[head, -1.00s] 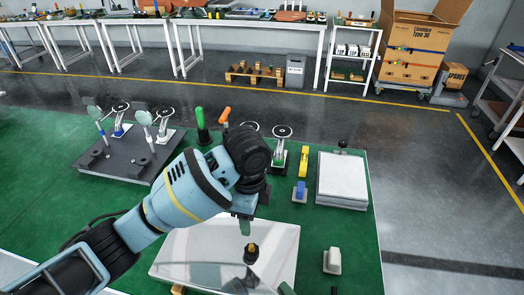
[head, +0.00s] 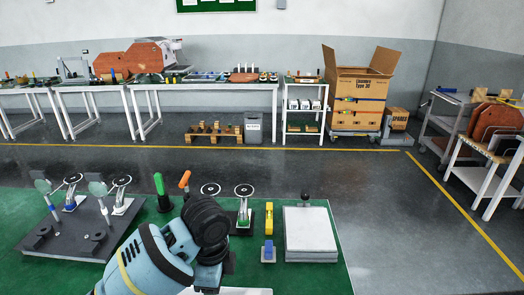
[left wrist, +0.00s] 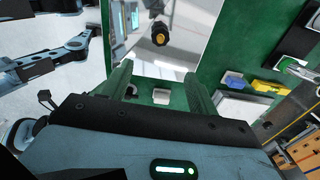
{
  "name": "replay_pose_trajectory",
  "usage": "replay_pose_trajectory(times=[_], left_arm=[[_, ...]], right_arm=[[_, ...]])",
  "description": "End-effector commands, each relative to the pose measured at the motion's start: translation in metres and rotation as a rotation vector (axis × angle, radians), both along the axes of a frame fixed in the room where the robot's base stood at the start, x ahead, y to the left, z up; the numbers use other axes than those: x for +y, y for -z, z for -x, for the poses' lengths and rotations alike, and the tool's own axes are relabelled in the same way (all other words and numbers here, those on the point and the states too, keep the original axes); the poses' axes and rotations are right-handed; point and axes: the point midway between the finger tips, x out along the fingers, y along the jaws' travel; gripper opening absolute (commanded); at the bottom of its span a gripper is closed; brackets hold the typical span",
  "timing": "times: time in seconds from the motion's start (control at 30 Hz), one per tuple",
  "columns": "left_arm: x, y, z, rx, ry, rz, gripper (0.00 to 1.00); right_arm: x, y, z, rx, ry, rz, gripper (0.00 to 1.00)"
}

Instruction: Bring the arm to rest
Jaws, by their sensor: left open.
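My left arm (head: 160,262) comes in from the bottom of the head view, with its black wrist joint (head: 207,220) raised over the green mat. Its gripper is mostly hidden behind the wrist in that view. In the left wrist view my left gripper (left wrist: 160,92) has its two green fingers spread apart, with nothing held between them. A dark knob with an orange centre (left wrist: 160,36) lies beyond the fingers, apart from them, by a pale board. My right gripper is not seen.
On the green mat (head: 315,274) stand a dark fixture plate (head: 75,240) with clamps, green (head: 158,185) and orange (head: 185,180) handles, a yellow block (head: 269,217), a blue block (head: 268,250) and a white plate (head: 310,232). Clear floor separates it from the back tables.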

Motion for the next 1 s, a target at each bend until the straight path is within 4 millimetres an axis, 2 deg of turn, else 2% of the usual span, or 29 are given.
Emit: replay_pose_trajectory(times=[0.2, 0.57, 0.67, 0.77, 1.0], left_arm=[[0.000, 0.000, 0.000, 0.000, 0.000, 0.000, 0.60], [-0.001, 0.004, 0.003, 0.003, -0.007, 0.008, 0.60], [-0.005, 0.018, 0.015, 0.011, -0.037, 0.036, 0.60], [-0.011, 0.040, 0.034, 0.022, -0.099, 0.084, 0.60], [-0.016, 0.090, 0.091, 0.050, -0.328, 0.203, 0.60]], right_arm=[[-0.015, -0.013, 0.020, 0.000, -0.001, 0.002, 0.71], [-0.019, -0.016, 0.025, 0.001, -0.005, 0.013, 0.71], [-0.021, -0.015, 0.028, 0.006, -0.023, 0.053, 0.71], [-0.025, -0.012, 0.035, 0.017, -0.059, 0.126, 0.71], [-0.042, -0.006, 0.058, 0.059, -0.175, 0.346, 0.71]])
